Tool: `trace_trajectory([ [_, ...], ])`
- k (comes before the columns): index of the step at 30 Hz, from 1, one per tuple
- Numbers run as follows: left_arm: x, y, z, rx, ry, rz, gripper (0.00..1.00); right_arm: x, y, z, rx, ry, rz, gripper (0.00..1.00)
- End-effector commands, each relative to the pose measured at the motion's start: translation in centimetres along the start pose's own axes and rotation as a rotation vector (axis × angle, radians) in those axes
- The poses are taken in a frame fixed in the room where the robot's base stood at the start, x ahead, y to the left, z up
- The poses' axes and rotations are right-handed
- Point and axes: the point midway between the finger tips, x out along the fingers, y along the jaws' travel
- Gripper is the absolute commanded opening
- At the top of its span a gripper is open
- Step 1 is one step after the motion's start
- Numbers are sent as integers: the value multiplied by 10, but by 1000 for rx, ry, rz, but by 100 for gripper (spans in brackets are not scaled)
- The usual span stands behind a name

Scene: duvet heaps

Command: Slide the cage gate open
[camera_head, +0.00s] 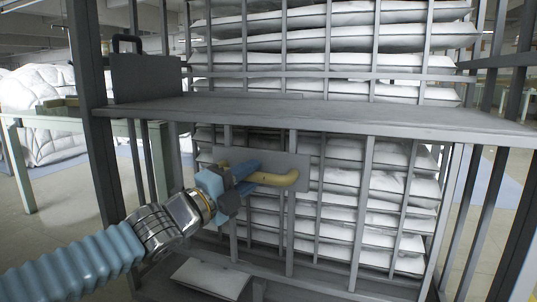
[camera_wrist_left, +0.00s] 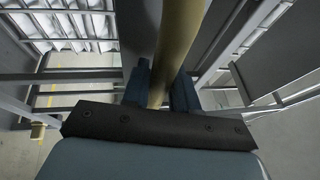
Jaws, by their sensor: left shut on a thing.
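The cage gate (camera_head: 291,220) is a grey barred panel below a grey ledge, with a grey plate on it. A yellow bar handle (camera_head: 284,180) sticks out from the plate in the head view. My left gripper (camera_head: 246,178) reaches in from the left and is shut on the handle. In the left wrist view the handle (camera_wrist_left: 175,45) runs between the two blue fingers (camera_wrist_left: 168,90). The fingers hide part of the handle in the head view. My right gripper is not in view.
Stacked white duvets (camera_head: 390,215) lie behind the bars. A grey ledge (camera_head: 330,112) crosses above the gate and holds a dark case (camera_head: 146,78). A dark post (camera_head: 90,110) stands at left. A table (camera_head: 75,122) and white heaps stand farther left.

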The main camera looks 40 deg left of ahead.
Motion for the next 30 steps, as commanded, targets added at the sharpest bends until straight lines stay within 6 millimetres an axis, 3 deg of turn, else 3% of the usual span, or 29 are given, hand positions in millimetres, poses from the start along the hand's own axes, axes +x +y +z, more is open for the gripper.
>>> trace_trajectory([
  [6,-4,5,1,0,1,1,0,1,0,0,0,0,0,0],
  [7,-4,5,1,1,1,1,29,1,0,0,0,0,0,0],
  [11,-4,4,1,0,1,1,48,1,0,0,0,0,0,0],
  [22,-9,2,2,0,-1,-1,48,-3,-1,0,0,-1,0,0],
  [30,-57,-6,2,-2,-1,-4,48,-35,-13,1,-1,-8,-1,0],
])
